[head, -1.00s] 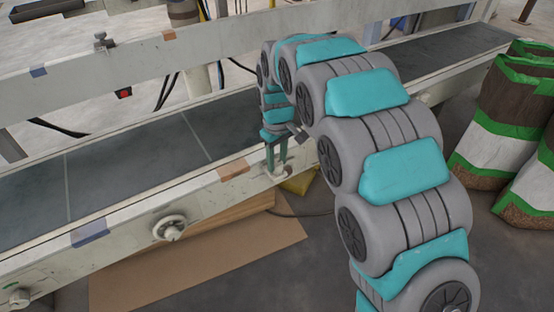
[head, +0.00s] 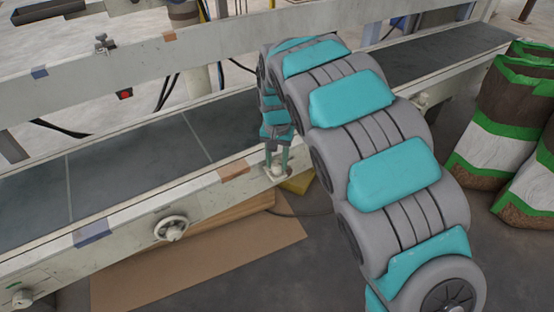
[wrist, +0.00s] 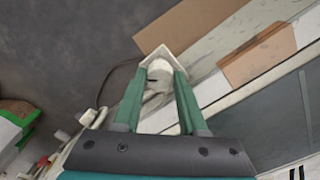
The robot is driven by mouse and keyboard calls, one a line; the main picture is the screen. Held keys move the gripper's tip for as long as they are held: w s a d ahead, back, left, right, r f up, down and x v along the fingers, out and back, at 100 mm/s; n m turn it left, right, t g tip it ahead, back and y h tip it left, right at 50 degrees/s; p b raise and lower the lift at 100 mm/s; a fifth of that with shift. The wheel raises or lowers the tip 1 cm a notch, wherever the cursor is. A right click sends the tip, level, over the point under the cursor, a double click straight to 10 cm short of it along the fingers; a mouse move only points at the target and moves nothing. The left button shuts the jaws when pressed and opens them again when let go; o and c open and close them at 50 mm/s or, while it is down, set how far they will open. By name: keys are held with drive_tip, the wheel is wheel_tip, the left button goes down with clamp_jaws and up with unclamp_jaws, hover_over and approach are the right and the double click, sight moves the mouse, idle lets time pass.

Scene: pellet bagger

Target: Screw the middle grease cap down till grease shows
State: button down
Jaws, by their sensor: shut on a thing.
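A pale grease cap (wrist: 158,72) sits at a light square-cornered mount on the conveyor's side rail. My gripper (head: 277,170) reaches down to it from above, and its green fingers are shut on the cap. In the wrist view my gripper (wrist: 162,74) has a finger on either side of the cap, hiding part of it. No grease can be made out around the cap; the fingers and the small size of the picture leave this unclear.
A round pale knob (head: 171,228) is on the rail to the left, and another (head: 22,298) is farther left. The dark belt (head: 130,150) runs behind the rail. Filled bags (head: 500,140) stand at the right. Cardboard (head: 200,262) lies on the floor below.

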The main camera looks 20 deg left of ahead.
sight(277, 163)
drive_tip(key=m+p, duration=0.1)
drive_tip(key=m, duration=0.5)
drive_tip(key=shift+m, duration=0.3)
idle(0.5)
drive_tip(key=shift+c, duration=2.2)
unclamp_jaws()
drive_tip(key=shift+r, duration=0.1)
wheel_tip(277, 163, up, 8)
drive_tip(key=shift+f, duration=0.2)
